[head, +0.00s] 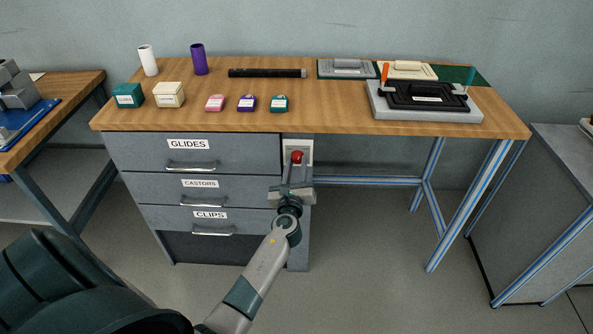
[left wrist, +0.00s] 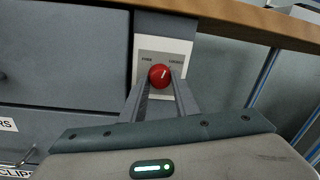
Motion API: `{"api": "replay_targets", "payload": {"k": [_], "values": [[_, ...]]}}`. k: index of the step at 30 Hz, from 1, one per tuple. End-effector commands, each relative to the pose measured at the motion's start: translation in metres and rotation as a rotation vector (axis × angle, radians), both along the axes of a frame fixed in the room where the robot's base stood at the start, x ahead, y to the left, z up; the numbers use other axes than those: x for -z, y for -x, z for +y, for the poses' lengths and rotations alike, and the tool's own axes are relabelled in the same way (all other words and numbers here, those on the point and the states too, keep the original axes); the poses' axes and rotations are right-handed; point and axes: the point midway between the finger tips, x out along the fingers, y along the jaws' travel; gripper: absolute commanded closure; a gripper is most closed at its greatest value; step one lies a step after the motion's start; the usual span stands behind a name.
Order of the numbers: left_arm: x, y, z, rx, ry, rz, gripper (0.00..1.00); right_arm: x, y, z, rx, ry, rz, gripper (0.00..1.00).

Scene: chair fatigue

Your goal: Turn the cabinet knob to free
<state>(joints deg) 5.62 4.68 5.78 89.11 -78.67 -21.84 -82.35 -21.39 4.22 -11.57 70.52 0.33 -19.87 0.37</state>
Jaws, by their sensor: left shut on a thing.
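The cabinet knob (head: 297,156) is a round red knob on a pale plate (head: 306,146) at the right end of the drawer cabinet, just under the tabletop. In the left wrist view the knob (left wrist: 160,76) has a white mark that points up and slightly right. The plate (left wrist: 176,46) has small words at upper left and upper right, too small to read surely. My left gripper (head: 296,163) is shut on the knob, with its two fingers (left wrist: 160,90) on either side of it. My right gripper is not in view.
Grey drawers labelled GLIDES (head: 188,144), CASTORS (head: 200,183) and CLIPS (head: 210,215) are closed left of the knob. The wooden tabletop (head: 330,120) overhangs just above it and holds boxes, rolls and a black fixture (head: 425,96). Open floor lies right of the cabinet.

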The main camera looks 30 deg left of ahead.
Motion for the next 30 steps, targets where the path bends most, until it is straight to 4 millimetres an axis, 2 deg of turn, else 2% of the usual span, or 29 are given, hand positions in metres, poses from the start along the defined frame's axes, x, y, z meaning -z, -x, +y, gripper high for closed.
{"api": "replay_targets", "payload": {"k": [3, 14, 22, 30], "values": [[0.005, 0.000, -0.001, 0.001, 0.096, -0.060, 0.95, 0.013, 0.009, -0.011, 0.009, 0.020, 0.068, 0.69], [0.005, -0.001, -0.002, 0.001, 0.390, -0.238, 0.95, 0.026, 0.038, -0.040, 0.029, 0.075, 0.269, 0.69], [0.004, -0.001, -0.003, 0.000, 0.609, -0.373, 0.95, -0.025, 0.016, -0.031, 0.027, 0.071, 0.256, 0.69], [0.003, -0.002, -0.004, 0.000, 0.800, -0.490, 0.95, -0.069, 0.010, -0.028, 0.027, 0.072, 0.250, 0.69]]}}
